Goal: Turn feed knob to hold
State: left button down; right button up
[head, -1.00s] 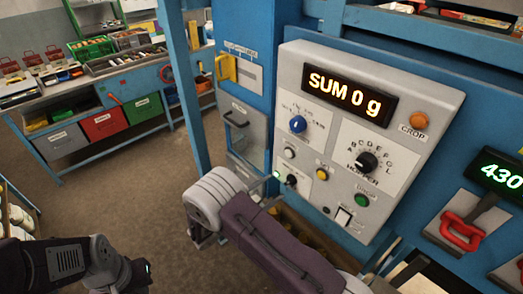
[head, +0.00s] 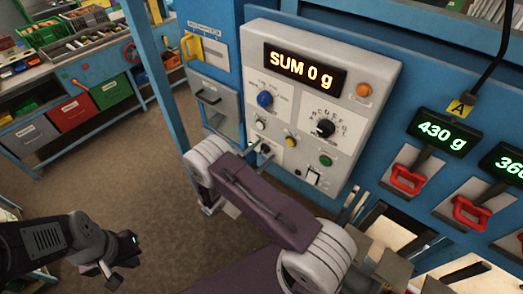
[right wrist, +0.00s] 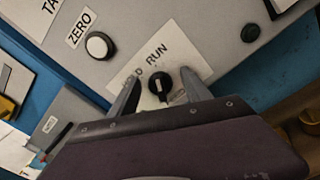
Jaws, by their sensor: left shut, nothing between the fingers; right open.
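The feed knob (right wrist: 159,84) is a small black knob on a white label (right wrist: 168,52) reading "RUN", with a "D" ending another word left of it. The knob also shows small on the grey panel in the head view (head: 265,148). My right gripper (right wrist: 161,90) is open, with one finger on each side of the knob; I cannot tell whether they touch it. In the head view, my right gripper (head: 258,154) is at the panel's lower left. My left gripper (head: 118,272) is shut and empty, low at the left.
The panel (head: 370,115) also carries a blue knob (head: 265,99), a black selector (head: 325,128), a green button (head: 325,160) and a display (head: 304,68) reading "SUM 0 g". A ZERO button (right wrist: 99,45) is beside the knob. Red handles (head: 407,180) are at right.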

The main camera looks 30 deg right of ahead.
jog(key=shift+w+f, duration=0.15)
jog(key=shift+w, duration=0.1)
jog(key=shift+c, duration=0.7)
jog(key=c, duration=0.5)
grip_shut()
